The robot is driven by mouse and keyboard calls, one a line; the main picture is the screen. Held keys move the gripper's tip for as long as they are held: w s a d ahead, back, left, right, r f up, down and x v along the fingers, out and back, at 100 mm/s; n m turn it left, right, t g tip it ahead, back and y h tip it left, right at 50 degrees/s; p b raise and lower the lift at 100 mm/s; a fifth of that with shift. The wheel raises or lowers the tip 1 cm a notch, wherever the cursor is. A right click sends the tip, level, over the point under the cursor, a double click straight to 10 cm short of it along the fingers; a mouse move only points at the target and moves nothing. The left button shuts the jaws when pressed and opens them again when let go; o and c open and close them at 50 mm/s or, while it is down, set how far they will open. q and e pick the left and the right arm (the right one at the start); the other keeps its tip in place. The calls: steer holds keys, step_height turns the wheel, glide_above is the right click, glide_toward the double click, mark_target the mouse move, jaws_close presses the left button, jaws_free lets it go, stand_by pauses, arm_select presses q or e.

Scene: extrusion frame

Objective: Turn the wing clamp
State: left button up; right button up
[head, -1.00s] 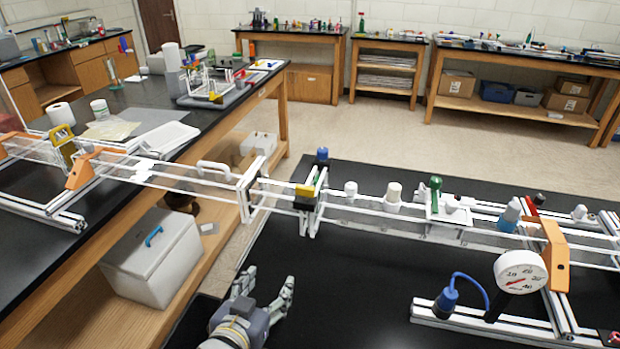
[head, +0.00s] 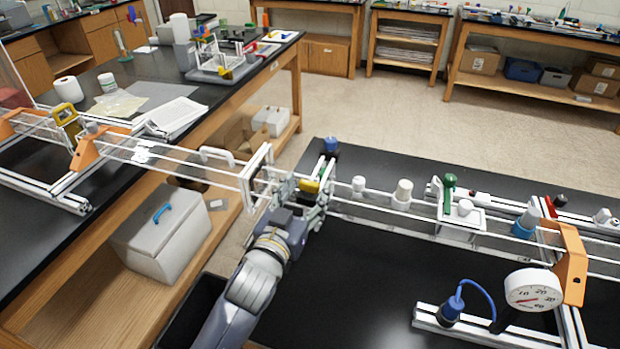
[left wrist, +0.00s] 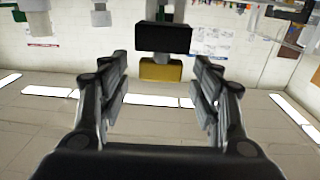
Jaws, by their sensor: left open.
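A small yellow block (head: 310,186), which I take for the wing clamp, sits on the white rail frame (head: 375,205) at its left end joint. In the left wrist view the yellow block (left wrist: 161,70) lies below a black block (left wrist: 163,38), ahead of and between my fingers. My left gripper (head: 300,193) is at this joint in the head view, with its fingers close around the yellow block and partly hiding it. In the left wrist view the left gripper (left wrist: 160,90) is open, with nothing between its pads. My right gripper is not in view.
A blue knob (head: 330,144) stands just behind the joint. White fittings (head: 403,190), a green lever (head: 449,190) and a round gauge (head: 533,290) are along the frame to the right. A gap separates the two black benches.

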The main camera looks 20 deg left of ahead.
arm_select(q)
steer(key=shift+w+d+r, duration=0.1)
steer(key=shift+w, duration=1.15)
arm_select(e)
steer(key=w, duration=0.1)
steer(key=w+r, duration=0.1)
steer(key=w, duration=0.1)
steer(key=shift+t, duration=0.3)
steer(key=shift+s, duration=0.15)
arm_select(q)
steer(key=c, duration=1.1)
steer(key=shift+p, duration=0.3)
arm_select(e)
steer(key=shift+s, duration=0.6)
